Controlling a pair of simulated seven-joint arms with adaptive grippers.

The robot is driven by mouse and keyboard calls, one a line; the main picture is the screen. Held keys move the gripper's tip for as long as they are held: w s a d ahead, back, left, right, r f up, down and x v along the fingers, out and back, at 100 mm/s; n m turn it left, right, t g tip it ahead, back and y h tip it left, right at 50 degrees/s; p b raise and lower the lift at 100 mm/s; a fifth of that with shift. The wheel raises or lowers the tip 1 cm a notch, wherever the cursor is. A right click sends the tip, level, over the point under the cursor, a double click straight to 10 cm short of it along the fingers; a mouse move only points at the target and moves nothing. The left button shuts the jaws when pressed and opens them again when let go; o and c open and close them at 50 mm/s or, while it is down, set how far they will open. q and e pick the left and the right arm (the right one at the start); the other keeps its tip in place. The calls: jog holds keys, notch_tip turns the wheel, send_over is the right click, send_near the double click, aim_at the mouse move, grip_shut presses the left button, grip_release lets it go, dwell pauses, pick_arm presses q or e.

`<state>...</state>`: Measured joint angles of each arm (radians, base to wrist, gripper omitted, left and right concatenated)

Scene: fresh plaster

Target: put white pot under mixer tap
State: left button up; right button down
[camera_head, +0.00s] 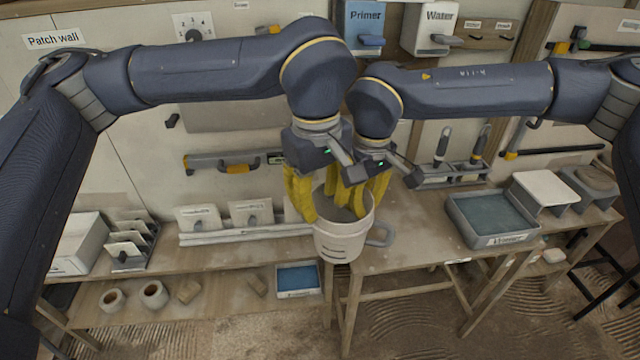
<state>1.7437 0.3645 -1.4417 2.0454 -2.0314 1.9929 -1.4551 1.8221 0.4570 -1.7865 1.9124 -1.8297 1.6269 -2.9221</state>
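The white pot (342,243) is in the middle of the view, at the left front corner of the right-hand table. It is upright and has grey material inside. My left gripper (302,203) has its yellow fingers at the pot's left rim. My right gripper (362,195) has one yellow finger inside the pot and another at its far right outside. Both appear closed on the rim, though the contact is partly hidden. A white dispenser labelled Water (428,28) with a grey lever is on the wall, up and to the right. I cannot make out which fixture is the mixer tap.
A blue Primer dispenser (367,28) hangs left of the Water one. A grey tray (492,217) of bluish liquid and a white-topped stand (543,188) occupy the table's right. Trowels in a rack (455,174) stand behind. The table's middle (420,225) is clear.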

aim_at(323, 229)
pick_arm(q)
jog(key=shift+w+d+f, duration=0.1)
jog(key=shift+f, duration=1.85)
jog(key=shift+d+f, duration=0.1)
jog(key=shift+f, duration=1.85)
grip_shut()
pick_arm(e)
jog(key=shift+a, duration=0.1)
pick_arm(q)
jog(key=shift+w, duration=0.1)
jog(key=shift+r, duration=0.1)
pick_arm(e)
jog(key=c, duration=1.6)
grip_release()
jog(key=shift+o, duration=0.4)
jog(key=shift+r, duration=0.1)
